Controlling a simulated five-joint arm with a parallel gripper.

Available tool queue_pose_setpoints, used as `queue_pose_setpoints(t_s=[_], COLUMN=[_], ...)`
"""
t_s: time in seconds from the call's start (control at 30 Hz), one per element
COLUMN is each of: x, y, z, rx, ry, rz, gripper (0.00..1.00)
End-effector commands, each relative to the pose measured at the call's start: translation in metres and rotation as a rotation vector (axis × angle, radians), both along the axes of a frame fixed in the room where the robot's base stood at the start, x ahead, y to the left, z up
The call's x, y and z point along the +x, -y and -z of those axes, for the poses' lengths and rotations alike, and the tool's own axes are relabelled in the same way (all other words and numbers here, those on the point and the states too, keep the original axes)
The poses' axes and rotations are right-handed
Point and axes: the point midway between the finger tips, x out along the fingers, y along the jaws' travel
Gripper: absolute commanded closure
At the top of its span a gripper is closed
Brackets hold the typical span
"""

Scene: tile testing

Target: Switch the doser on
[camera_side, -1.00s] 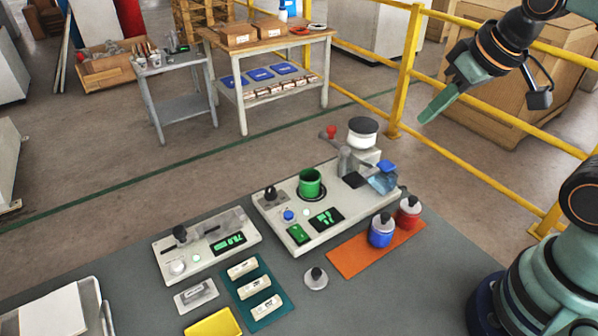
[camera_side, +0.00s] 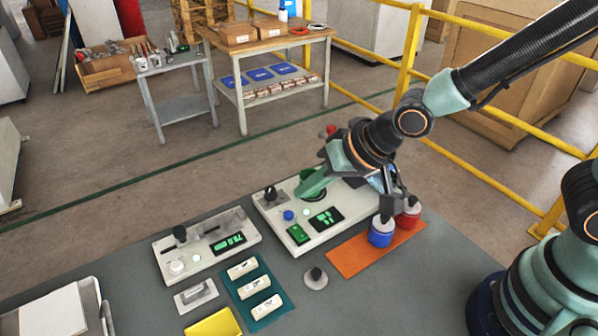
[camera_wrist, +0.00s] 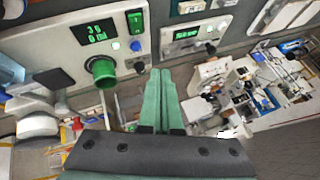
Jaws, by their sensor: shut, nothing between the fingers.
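The doser (camera_side: 262,212) is a pale, flat-topped unit on the grey table. Its dark display (camera_side: 325,218) shows lit green digits, and a green rectangular switch (camera_side: 298,234) sits beside it. A blue knob (camera_side: 288,215) is also on its top. A green cup (camera_wrist: 102,72) stands on the doser and is partly hidden in the side view. My gripper (camera_side: 298,193) is shut and empty, its green fingers above the doser by the cup. In the wrist view the closed fingers (camera_wrist: 159,75) point toward the panel, apart from the switch (camera_wrist: 135,21).
A second unit with a green display (camera_side: 229,242) stands left of the doser. Blue and red jars (camera_side: 381,238) stand on an orange mat (camera_side: 350,262), close under my wrist. A teal mat (camera_side: 240,293) with several pale blocks and a grey weight (camera_side: 316,278) lie in front.

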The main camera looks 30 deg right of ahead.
Motion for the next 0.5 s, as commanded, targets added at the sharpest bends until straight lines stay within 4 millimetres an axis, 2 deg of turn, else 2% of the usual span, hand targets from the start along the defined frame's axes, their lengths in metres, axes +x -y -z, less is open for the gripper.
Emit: queue_pose_setpoints(t_s=[0.5], x=[-0.0008], y=[-0.0032], z=[0.0062], rx=[0.006], ry=[-0.002], rz=[0.001], gripper=[1.0])
